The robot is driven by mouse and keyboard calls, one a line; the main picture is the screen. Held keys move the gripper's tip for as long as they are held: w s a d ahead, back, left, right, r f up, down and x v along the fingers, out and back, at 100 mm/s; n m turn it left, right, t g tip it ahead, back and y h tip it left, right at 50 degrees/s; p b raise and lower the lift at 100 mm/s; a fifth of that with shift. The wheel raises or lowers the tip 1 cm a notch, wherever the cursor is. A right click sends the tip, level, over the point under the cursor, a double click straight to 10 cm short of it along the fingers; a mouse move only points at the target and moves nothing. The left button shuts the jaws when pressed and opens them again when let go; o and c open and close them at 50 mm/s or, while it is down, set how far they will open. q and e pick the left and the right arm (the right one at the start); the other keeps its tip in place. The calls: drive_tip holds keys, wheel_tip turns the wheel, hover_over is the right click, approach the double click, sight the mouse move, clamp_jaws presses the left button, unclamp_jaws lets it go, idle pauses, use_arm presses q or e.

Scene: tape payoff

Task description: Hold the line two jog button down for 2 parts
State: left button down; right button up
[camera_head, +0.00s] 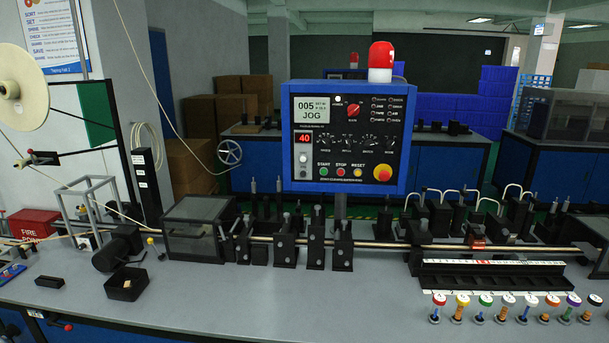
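A blue-framed control panel (347,138) stands on a post behind the bench. Its pale screen (311,111) reads "005" and "JOG", with smaller text beside it. A red display (304,138) reads 40. A green button (323,172), a red button (341,172) and a yellow button (358,172) sit along the bottom, labelled START, STOP and RESET. A white round button (303,158) is at the lower left; its label is too small to read. I cannot tell which control is the line two jog button. Neither of my grippers is in view.
A long grey bench (240,300) carries a rail (380,244) with several black stations. A dark-lidded box (198,228), a small black tray (126,284) and a row of colour-topped pegs (508,308) stand on it. A large red mushroom button (383,173) is at the panel's lower right.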

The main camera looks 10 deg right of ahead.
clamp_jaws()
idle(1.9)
